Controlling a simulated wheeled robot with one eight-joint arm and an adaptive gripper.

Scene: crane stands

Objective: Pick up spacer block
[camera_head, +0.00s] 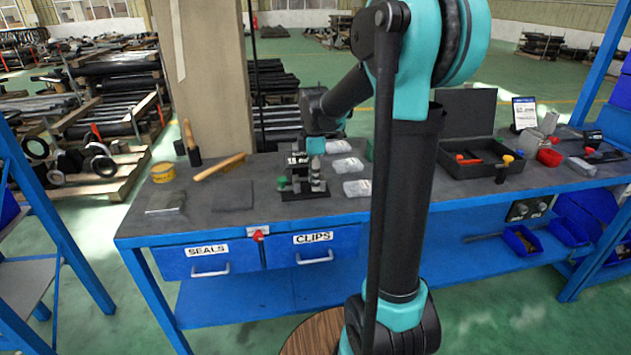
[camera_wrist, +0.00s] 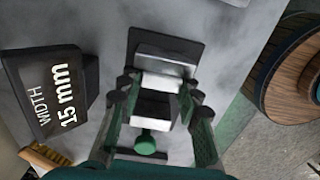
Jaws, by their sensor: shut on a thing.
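The spacer block, a pale metal block (camera_wrist: 161,82), sits between my fingertips in the wrist view. My gripper (camera_wrist: 157,92) is shut on it, with one dark finger on each side. Below and around it is a small black-based fixture with a green knob (camera_wrist: 151,141) and grey metal parts. In the head view my gripper (camera_head: 311,172) points down at this fixture, whose black base (camera_head: 305,194) stands on the workbench. The block is hard to make out there. I cannot tell whether the block is touching the fixture.
A black sign reading "WIDTH 15 mm" (camera_wrist: 50,90) stands close to the left of my gripper in the wrist view. Clear packets (camera_head: 348,166) lie right of the fixture.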

